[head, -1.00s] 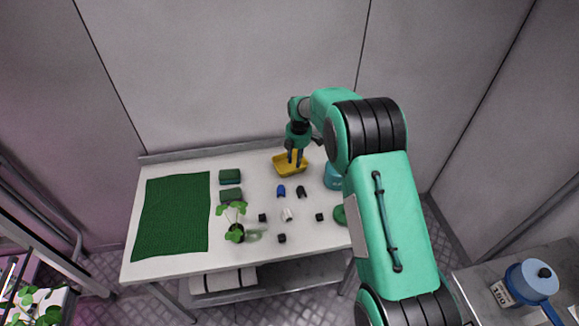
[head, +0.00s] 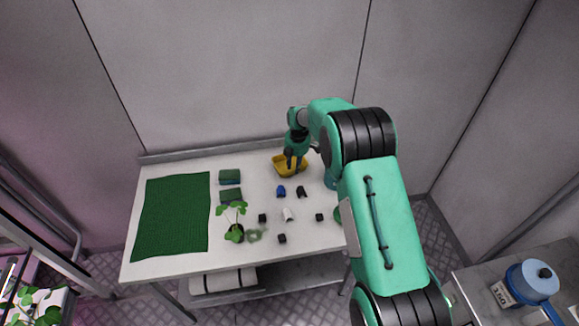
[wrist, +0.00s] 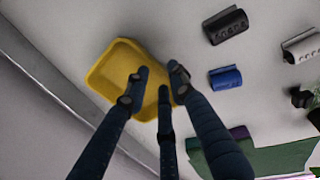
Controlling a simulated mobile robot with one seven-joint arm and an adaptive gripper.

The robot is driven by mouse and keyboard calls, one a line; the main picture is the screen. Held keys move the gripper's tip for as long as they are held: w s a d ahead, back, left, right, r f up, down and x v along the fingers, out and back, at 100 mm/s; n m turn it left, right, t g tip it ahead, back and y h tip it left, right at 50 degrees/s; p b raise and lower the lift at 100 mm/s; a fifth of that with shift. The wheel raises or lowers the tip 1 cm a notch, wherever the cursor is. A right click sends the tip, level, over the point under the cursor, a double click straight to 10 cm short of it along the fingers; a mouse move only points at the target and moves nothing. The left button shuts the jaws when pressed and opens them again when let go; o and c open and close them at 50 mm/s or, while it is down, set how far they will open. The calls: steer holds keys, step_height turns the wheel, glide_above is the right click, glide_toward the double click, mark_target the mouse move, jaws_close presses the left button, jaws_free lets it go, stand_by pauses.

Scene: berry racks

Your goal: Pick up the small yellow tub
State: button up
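The small yellow tub (head: 283,167) sits at the back of the white table, right of the middle. It also shows in the wrist view (wrist: 112,66), a shallow tub with a raised rim. My gripper (head: 291,164) reaches down at the tub. In the wrist view, the three dark fingers of my gripper (wrist: 160,84) are apart, with gaps between their tips. The left finger overlaps the tub and the right one lies by its right edge. I cannot tell whether any finger touches it. The fingers hide part of the tub.
On the white table (head: 165,262), a blue clip (head: 281,191) and several black pieces lie in front of the tub. A plant (head: 233,230), two green blocks (head: 230,177) and a green mat (head: 172,215) are to the left. The wall is close behind.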

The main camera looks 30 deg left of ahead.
steer(key=shift+w+a+f, duration=0.1)
steer(key=shift+f, duration=0.85)
steer(key=shift+w+a+f, duration=0.1)
steer(key=shift+f, duration=0.85)
jaws_close()
